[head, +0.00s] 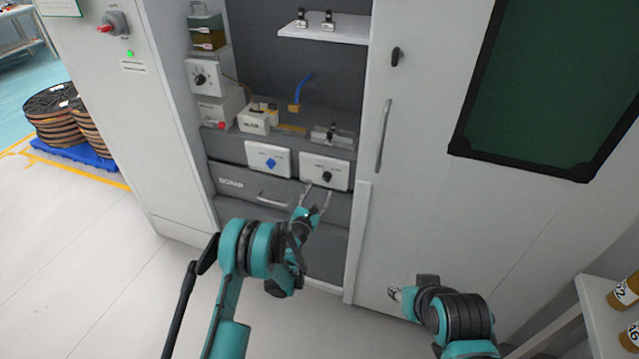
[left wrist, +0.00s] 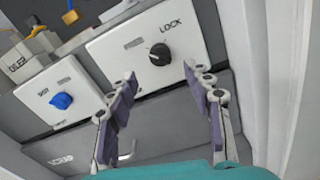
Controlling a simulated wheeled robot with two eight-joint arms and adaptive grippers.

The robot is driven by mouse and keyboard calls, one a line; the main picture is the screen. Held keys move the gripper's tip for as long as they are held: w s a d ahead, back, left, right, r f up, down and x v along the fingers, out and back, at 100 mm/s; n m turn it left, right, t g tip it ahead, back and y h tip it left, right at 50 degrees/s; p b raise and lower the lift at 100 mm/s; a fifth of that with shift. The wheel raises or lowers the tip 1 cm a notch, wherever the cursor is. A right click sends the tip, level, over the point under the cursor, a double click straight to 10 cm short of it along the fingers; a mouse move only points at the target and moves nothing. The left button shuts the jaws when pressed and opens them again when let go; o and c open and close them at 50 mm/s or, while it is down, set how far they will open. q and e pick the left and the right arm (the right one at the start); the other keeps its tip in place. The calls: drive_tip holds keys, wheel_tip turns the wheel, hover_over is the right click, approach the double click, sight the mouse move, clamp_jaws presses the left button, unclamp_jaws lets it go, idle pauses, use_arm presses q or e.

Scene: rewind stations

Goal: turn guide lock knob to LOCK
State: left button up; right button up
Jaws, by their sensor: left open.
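The guide lock knob (head: 327,176) is a small black knob on a white panel (head: 312,166) at the right of the station's front. In the left wrist view the black knob (left wrist: 160,54) has a pale pointer mark, with the word LOCK to its upper right; the label on its other side is too blurred to read. My left gripper (head: 318,190) is open and empty just in front of and below this panel. In the left wrist view its two fingers (left wrist: 165,85) are spread apart, short of the knob. My right gripper (head: 393,293) is low at the right, mostly hidden by its arm.
A blue knob (head: 270,162) on a similar white panel sits left of the black one. A SCRAP drawer (head: 245,186) with a handle lies below. A tall cabinet door handle (head: 383,135) stands at the right. Spools (head: 62,115) stand on a blue pallet at far left.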

sight(325, 180)
use_arm(q)
drive_tip(key=b+x, duration=0.2)
drive_tip(key=x, duration=0.5)
drive_tip(key=c, duration=1.2)
